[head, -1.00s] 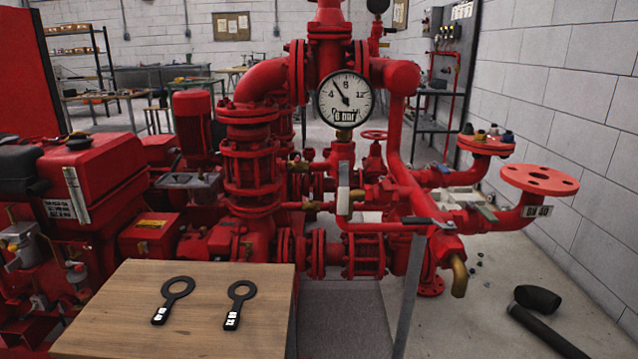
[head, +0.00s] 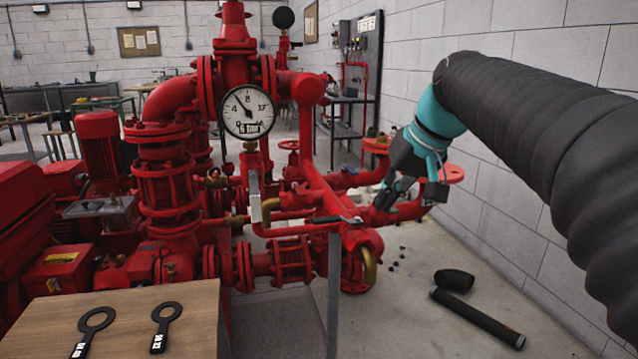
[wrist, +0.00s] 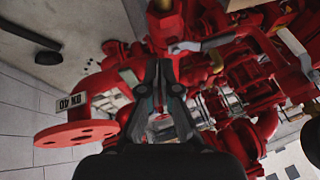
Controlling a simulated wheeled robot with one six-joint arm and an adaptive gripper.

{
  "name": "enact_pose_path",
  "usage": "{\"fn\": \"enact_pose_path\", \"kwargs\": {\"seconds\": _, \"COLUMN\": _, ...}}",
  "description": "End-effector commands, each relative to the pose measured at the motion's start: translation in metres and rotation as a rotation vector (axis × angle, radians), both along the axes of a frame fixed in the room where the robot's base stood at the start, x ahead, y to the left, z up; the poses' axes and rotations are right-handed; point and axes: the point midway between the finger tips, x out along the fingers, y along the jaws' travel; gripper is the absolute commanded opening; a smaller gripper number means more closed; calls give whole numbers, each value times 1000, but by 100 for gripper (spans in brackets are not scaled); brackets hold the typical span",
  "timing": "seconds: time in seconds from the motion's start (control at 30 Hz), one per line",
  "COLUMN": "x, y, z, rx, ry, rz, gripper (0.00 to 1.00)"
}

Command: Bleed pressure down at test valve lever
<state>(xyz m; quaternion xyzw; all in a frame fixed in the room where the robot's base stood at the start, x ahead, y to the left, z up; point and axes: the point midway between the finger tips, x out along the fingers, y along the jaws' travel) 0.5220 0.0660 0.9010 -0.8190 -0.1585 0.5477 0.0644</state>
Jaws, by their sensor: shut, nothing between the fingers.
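A grey lever (head: 337,219) lies across the end of a red pipe above a brass outlet (head: 370,265) in the head view. A second pale lever (head: 254,192) stands upright below the gauge. I cannot tell for sure which is the test valve lever. The round pressure gauge (head: 247,113) has its needle pointing up and left. My gripper (head: 384,203) is shut and empty, to the right of the grey lever and apart from it. In the wrist view my gripper (wrist: 160,72) points toward the red pipework, with a grey lever (wrist: 203,44) just beyond its tips.
A red flange (head: 452,173) lies behind my gripper, and its DN 40 branch shows in the wrist view (wrist: 75,132). A wooden table (head: 190,300) with two black ring tools is at lower left. The block wall closes the right side.

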Motion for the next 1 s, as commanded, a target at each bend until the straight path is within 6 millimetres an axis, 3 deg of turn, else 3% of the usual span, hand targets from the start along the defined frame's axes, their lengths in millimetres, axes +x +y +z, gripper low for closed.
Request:
{"fn": "enact_pose_path", "kwargs": {"seconds": 0.03, "x": 21, "y": 4, "z": 8, "rx": 20, "ry": 3, "rz": 24, "gripper": 0}}
{"fn": "enact_pose_path", "kwargs": {"seconds": 0.2, "x": 74, "y": 18, "z": 31, "rx": 87, "ry": 6, "rz": 120, "gripper": 0}}
{"fn": "enact_pose_path", "kwargs": {"seconds": 0.4, "x": 115, "y": 29, "z": 44, "rx": 143, "ry": 0, "rz": 222, "gripper": 0}}
{"fn": "enact_pose_path", "kwargs": {"seconds": 0.73, "x": 134, "y": 38, "z": 42, "rx": 170, "ry": -7, "rz": 282, "gripper": 0}}
{"fn": "enact_pose_path", "kwargs": {"seconds": 1.0, "x": 143, "y": 61, "z": 7, "rx": 169, "ry": -6, "rz": 281, "gripper": 0}}
